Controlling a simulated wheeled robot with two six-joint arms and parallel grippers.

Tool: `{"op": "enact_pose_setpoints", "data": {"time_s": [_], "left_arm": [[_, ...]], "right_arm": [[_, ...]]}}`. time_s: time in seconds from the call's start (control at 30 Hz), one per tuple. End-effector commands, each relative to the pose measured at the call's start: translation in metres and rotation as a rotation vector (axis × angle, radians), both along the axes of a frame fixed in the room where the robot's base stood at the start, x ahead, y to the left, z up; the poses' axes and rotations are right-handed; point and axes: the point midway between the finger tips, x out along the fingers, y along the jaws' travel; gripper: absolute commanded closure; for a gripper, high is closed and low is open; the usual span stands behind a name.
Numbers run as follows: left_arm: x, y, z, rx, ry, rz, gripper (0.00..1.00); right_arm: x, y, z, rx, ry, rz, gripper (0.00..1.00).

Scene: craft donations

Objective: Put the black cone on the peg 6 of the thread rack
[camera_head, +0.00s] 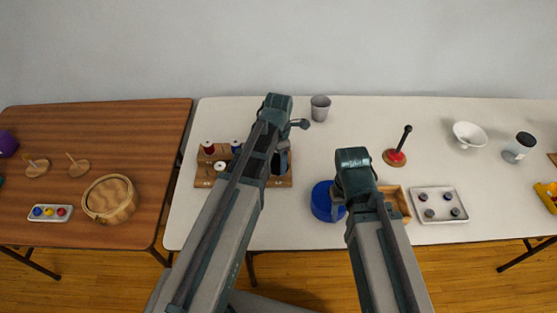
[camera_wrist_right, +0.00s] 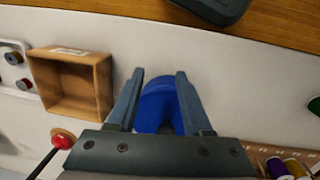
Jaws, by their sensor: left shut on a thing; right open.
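The wooden thread rack (camera_head: 203,181) stands on the left part of the white table. Red, blue and white spools sit on its left part; my left arm covers much of its right part. My left gripper (camera_head: 277,168) is over the rack's right part, shut on what seems to be the black cone; the arm mostly hides it, and I cannot tell whether it touches a peg. My right gripper (camera_head: 338,207) is open above a round blue thing (camera_head: 321,203). In the right wrist view the blue thing (camera_wrist_right: 157,105) shows between the open fingers (camera_wrist_right: 158,92).
A small wooden box (camera_head: 403,205) and a white tray (camera_head: 464,217) with several spools lie right of my right gripper.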

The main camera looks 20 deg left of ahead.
Motion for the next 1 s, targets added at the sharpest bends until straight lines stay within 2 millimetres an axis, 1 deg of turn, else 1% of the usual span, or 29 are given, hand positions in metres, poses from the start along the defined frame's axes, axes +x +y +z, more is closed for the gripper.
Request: {"op": "enact_pose_setpoints", "data": {"time_s": [0.4, 0.7, 0.73, 0.8, 0.83, 1.0], "left_arm": [[0.000, 0.000, -0.013, 0.000, 0.000, 0.000, 0.83], [0.000, 0.000, -0.013, 0.000, 0.000, 0.000, 0.83], [0.000, 0.000, -0.013, 0.000, 0.000, 0.000, 0.17], [0.000, 0.000, -0.013, 0.000, 0.000, 0.000, 0.05], [0.000, 0.000, -0.013, 0.000, 0.000, 0.000, 0.00], [0.000, 0.000, -0.013, 0.000, 0.000, 0.000, 0.00]], "right_arm": [[0.000, 0.000, -0.013, 0.000, 0.000, 0.000, 0.50], [0.000, 0.000, -0.013, 0.000, 0.000, 0.000, 0.50], [0.000, 0.000, -0.013, 0.000, 0.000, 0.000, 0.50], [0.000, 0.000, -0.013, 0.000, 0.000, 0.000, 0.50], [0.000, 0.000, -0.013, 0.000, 0.000, 0.000, 0.50], [0.000, 0.000, -0.013, 0.000, 0.000, 0.000, 0.50]]}}
